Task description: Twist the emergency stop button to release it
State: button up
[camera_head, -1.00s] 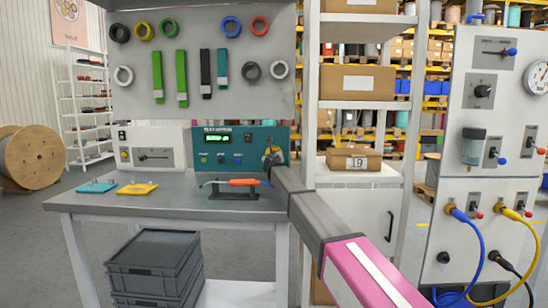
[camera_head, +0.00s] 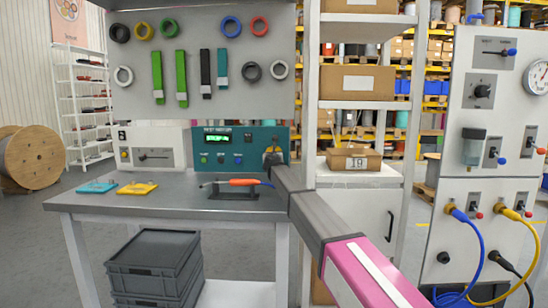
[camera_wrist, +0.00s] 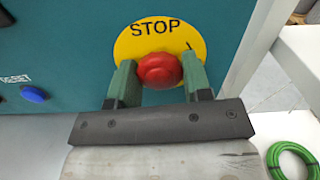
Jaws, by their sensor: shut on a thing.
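The red emergency stop button (camera_wrist: 159,71) sits in the middle of a yellow disc marked STOP (camera_wrist: 140,46). It is on the teal control box (camera_head: 259,135), whose front also fills the upper wrist view (camera_wrist: 60,60). My gripper (camera_wrist: 160,66) is shut on the button, with one green finger pressed to its left side and one to its right. In the head view my gripper (camera_head: 272,156) reaches the right part of the teal box and hides the button.
A blue button marked RESET (camera_wrist: 33,94) is left of the stop button. An orange-handled tool (camera_head: 243,182) lies on a dark stand in front of the box. A green cable coil (camera_wrist: 291,160) is at lower right in the wrist view. Shelving (camera_head: 312,120) stands right of the workbench (camera_head: 150,205).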

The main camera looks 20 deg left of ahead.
jog(key=m, duration=0.3)
jog(key=shift+m, duration=0.3)
jog(key=shift+s, duration=0.4)
jog(key=o, duration=0.7)
jog(key=shift+c, duration=0.2)
jog(key=shift+d, duration=0.1)
jog(key=v, duration=0.8)
dwell(0.4)
